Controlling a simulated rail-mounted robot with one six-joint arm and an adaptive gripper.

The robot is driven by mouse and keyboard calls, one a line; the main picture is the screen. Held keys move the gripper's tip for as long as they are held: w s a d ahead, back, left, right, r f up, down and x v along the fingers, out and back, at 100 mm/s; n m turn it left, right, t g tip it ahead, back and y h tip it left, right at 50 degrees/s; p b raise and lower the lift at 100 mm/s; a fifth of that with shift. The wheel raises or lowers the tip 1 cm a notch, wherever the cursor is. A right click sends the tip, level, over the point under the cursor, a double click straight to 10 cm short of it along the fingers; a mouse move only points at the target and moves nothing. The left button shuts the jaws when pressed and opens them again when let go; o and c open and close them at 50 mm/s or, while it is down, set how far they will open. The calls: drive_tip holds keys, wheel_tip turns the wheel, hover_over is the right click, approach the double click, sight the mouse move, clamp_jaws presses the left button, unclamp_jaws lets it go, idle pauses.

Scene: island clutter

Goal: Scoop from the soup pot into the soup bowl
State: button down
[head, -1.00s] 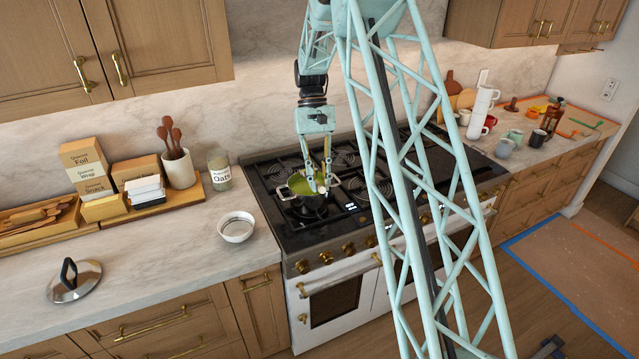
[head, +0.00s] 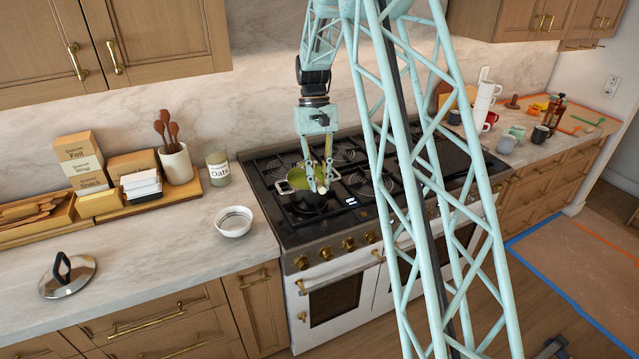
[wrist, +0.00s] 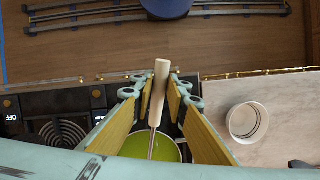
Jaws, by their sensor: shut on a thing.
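The soup pot (head: 296,192) is on the left front of the stove, with green soup (wrist: 133,147) in it. It looks somewhat tilted in the head view, but I cannot tell for certain. My gripper (head: 321,187) is over the pot, shut on the pale handle of a ladle (wrist: 160,84). The ladle's thin metal shaft runs down toward the soup in the wrist view; its scoop is hidden. The soup bowl (head: 234,222) is white and stands upright on the counter left of the stove. It also shows right of the pot in the wrist view (wrist: 232,124).
A pot lid (head: 67,277) lies on the left counter. Boxes, a utensil crock (head: 176,163) and an oats jar (head: 217,168) stand along the back. Mugs (head: 507,144) stand on the right counter. The counter around the bowl is clear.

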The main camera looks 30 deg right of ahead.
wheel_tip(320, 180, down, 6)
drive_tip(key=s+t+h+b, duration=0.1)
drive_tip(key=t+b, duration=0.2)
drive_tip(key=b, duration=0.8)
drive_tip(key=shift+s+a, duration=0.15)
drive_tip(key=shift+a, duration=0.05)
idle(1.2)
drive_tip(key=shift+r, duration=0.25)
idle(0.4)
drive_tip(key=shift+r+p, duration=1)
drive_tip(key=shift+r, duration=0.7)
idle(1.3)
